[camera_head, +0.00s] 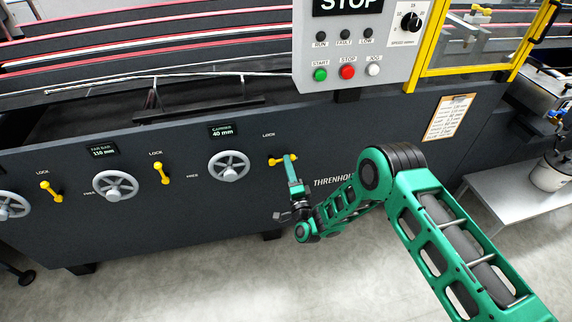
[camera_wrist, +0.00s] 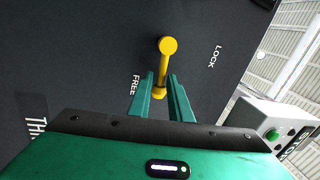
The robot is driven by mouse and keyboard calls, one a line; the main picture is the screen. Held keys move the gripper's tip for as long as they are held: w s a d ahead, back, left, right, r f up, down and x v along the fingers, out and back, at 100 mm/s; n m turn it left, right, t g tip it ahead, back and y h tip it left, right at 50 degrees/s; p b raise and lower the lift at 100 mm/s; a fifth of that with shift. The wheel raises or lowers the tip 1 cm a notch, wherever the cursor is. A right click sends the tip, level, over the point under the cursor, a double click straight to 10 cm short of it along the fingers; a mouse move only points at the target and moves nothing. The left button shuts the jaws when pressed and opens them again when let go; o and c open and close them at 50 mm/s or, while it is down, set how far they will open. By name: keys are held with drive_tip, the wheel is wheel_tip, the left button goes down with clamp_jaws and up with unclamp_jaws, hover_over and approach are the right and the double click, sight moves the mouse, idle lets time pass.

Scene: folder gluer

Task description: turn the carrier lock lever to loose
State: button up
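The carrier lock lever (camera_head: 275,162) is yellow and lies nearly level on the dark panel, right of the carrier handwheel. In the wrist view the lever (camera_wrist: 166,58) shows a round knob at its far end, and its bar runs back between my fingers. The word LOCK is to its right there and FREE to its lower left. My gripper (camera_head: 291,163) is at the lever's right part and hides some of it. In the wrist view my gripper (camera_wrist: 161,76) has one green finger on each side of the bar, with narrow gaps visible. Contact cannot be told.
The carrier handwheel (camera_head: 228,167) is close on the left, below a 40 mm display (camera_head: 222,131). Further left are another yellow lever (camera_head: 161,172) and handwheel (camera_head: 115,186). The button panel (camera_head: 345,45) hangs above right. The floor before the machine is clear.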

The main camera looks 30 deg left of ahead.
drive_tip(key=shift+o, duration=0.7)
drive_tip(key=shift+w+d, duration=0.25)
drive_tip(key=shift+w, duration=0.1)
drive_tip(key=v, duration=1)
drive_tip(key=shift+s, duration=0.4)
drive_tip(key=shift+d+f, duration=0.1)
